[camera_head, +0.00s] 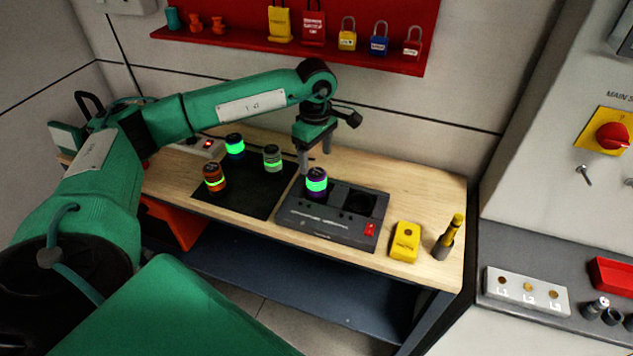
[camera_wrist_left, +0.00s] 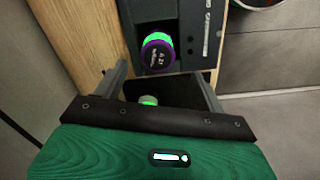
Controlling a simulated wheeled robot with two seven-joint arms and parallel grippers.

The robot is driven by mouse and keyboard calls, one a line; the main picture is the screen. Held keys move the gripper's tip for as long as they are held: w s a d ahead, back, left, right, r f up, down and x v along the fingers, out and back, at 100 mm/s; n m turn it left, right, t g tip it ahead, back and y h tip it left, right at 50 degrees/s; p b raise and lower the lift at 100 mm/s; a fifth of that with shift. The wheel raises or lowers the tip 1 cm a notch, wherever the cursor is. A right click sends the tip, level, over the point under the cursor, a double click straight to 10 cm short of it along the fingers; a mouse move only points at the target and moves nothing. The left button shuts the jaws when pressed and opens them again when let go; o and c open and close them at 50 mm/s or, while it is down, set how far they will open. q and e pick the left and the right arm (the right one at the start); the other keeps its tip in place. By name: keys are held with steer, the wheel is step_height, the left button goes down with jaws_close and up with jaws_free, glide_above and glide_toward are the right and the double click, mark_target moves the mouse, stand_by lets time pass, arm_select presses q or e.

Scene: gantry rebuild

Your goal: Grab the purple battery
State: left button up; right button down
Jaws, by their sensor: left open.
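The purple battery (camera_head: 317,182), with a bright green band, stands upright in the left part of the dark charging station (camera_head: 318,235) on the wooden bench. In the left wrist view its round dark top with a purple rim (camera_wrist_left: 158,54) shows beyond my fingertips. My left gripper (camera_head: 314,163) points down just behind and above the battery in the head view. It is open and empty; in the left wrist view its two fingers (camera_wrist_left: 158,82) are spread, with the battery apart from them. My right gripper is not in view.
Orange (camera_head: 214,178), blue (camera_head: 235,146) and grey (camera_head: 272,158) batteries stand on a black mat (camera_head: 240,193) left of the station. A yellow device (camera_head: 405,241) and a yellow-topped tool (camera_head: 450,236) stand to its right. A red lock shelf (camera_head: 300,45) hangs on the wall behind.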

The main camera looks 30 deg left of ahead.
mark_target(317, 172)
arm_select(q)
step_height(317, 172, down, 2)
steer(key=shift+f, duration=0.25)
steer(key=shift+f+p, duration=0.2)
steer(key=shift+p, duration=0.3)
step_height(317, 172, down, 4)
steer(key=shift+w+f+p, duration=0.1)
steer(key=shift+w+p, duration=0.05)
steer(key=shift+p, duration=1.05)
steer(key=shift+f, duration=0.3)
steer(key=c, duration=1.2)
steer(key=shift+c, duration=0.6)
steer(key=shift+w+r, duration=0.1)
steer(key=shift+r, duration=0.05)
